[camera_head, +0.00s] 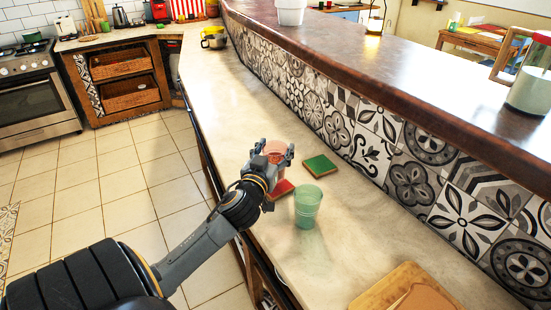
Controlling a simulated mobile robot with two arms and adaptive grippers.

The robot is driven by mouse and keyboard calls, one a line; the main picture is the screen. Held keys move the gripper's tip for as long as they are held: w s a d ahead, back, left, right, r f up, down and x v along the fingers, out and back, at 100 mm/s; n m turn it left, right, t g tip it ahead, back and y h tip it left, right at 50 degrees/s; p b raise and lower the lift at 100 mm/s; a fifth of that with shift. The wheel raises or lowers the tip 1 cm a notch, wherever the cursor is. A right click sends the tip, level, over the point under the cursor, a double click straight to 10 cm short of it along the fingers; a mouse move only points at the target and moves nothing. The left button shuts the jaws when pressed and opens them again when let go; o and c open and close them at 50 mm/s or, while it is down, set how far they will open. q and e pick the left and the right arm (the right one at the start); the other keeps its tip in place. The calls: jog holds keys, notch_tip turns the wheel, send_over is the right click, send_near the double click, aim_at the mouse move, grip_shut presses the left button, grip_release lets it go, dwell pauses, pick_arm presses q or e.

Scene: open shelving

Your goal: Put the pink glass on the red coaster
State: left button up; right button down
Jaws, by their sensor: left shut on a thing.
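My left gripper (275,152) is shut on the pink glass (276,147), which stands roughly upright between the fingers. My gripper and wrist hide part of the glass. The red coaster (283,188) lies on the counter just below the glass in the picture, and the wrist and glass cover part of it. I cannot tell whether the base of the glass touches the coaster. My right gripper does not show.
A green glass (307,206) stands on the counter (357,218) close to the red coaster. A green coaster (320,166) lies to the right of the pink glass. A wooden board (392,288) is at the near end. A tiled wall (371,132) bounds the counter.

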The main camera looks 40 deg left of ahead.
pick_arm(q)
jog(key=shift+d+f, duration=0.1)
jog(key=shift+f, duration=1.25)
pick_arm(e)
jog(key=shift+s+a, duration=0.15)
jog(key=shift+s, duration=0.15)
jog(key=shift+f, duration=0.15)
pick_arm(q)
jog(key=o, duration=1.4)
jog(key=shift+f, duration=0.15)
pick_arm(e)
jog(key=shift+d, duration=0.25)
pick_arm(q)
jog(key=shift+r, duration=0.3)
jog(key=b+v, duration=0.2)
jog(key=v, duration=1)
jog(key=shift+s+f, duration=0.1)
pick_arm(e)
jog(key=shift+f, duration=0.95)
